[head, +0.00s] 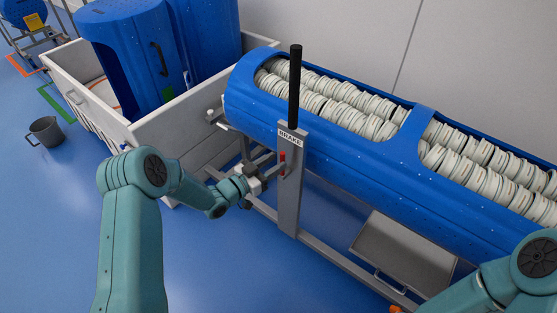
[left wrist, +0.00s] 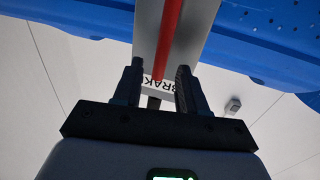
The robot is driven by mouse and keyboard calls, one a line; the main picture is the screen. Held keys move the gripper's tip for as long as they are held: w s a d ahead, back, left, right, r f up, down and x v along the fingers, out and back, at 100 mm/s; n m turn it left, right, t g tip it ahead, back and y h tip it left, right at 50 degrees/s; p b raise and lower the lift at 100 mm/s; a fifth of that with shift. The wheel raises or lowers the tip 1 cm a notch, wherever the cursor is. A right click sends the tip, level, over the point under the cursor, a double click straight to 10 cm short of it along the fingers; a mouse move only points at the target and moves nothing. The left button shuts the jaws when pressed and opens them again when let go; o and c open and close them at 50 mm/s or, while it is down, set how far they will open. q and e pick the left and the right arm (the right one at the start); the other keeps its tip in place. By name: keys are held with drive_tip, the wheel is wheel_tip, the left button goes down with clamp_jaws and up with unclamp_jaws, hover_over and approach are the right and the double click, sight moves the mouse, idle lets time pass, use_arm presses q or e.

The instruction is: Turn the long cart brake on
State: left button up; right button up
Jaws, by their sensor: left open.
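The long cart (head: 330,135) is a blue half-open tub on a grey frame. A grey upright post (head: 290,200) at its near left end bears a "BRAKE" label (head: 290,138) and a tall black bar (head: 295,85). A short red brake lever (head: 282,163) stands roughly upright below the label. My left gripper (head: 268,175) is open just left of the lever. In the left wrist view the red lever (left wrist: 168,42) appears in line with the gap between the open fingers (left wrist: 160,88); contact cannot be told. My right gripper is not in view.
Many white ring-shaped pieces fill the tub. A grey bin (head: 155,125) with blue tubs (head: 125,45) stands at the left, close to my left arm. A dark bucket (head: 46,131) stands on the blue floor, which is open at lower left.

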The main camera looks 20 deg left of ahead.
use_arm(q)
drive_tip(key=shift+x, duration=1.2)
